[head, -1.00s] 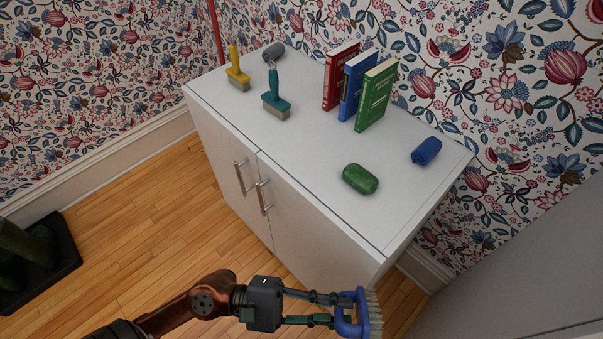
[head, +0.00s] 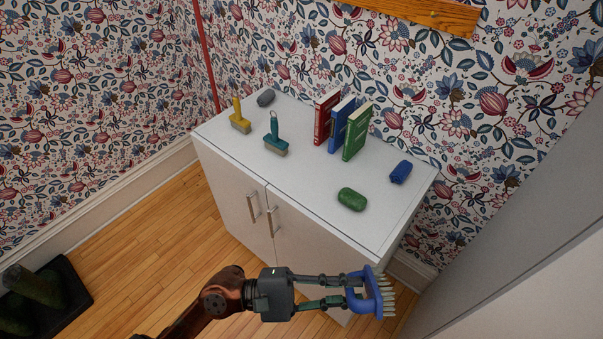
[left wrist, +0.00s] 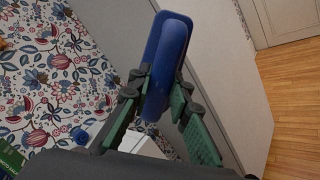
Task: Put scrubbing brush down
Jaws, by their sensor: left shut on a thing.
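My left gripper (head: 346,291) is shut on a blue scrubbing brush (head: 366,293) with pale bristles pointing right. It holds the brush in front of and below the top of a white cabinet (head: 309,202), near its right front corner. In the left wrist view the blue brush (left wrist: 168,60) sits between the two green-padded fingers (left wrist: 160,95). On the cabinet top stand a yellow-handled brush (head: 238,117) and a teal-handled brush (head: 275,138), both bristles down. My right gripper is not in view.
On the cabinet top are red, blue and green books (head: 343,128), a grey roll (head: 266,97), a blue roll (head: 401,172) and a green rounded object (head: 352,199). The front middle of the top is clear. A dark tray (head: 62,292) lies on the floor at left.

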